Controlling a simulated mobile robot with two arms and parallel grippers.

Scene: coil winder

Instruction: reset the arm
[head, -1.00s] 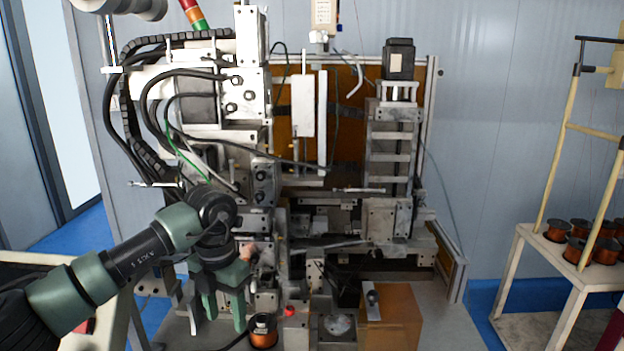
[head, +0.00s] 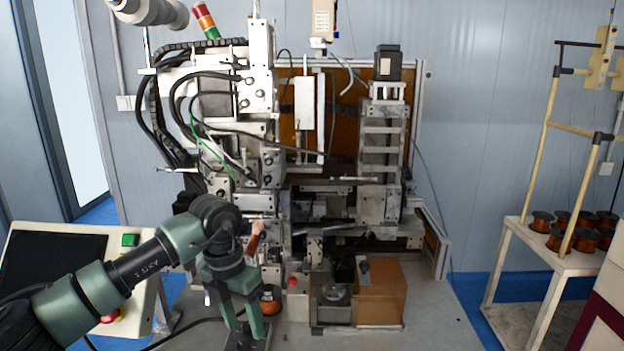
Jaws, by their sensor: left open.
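My left arm comes in from the left, bent at a dark elbow joint, and its green gripper (head: 243,318) points down. The jaws are open, and I see nothing between the fingers. The gripper hangs low in front of the left part of the coil winder (head: 262,70), near the front of its bench. A copper wire spool (head: 271,298) stands just behind and right of the fingers, partly hidden by them. A short copper-coloured piece (head: 254,243) shows above the gripper. My right gripper is not in view.
A control panel (head: 60,236) with a dark screen and a green button (head: 129,240) stands at left, behind my arm. A red button (head: 292,281) and a brown box (head: 385,292) are on the bench. At right, a table (head: 545,247) holds several spools. Blue floor shows between.

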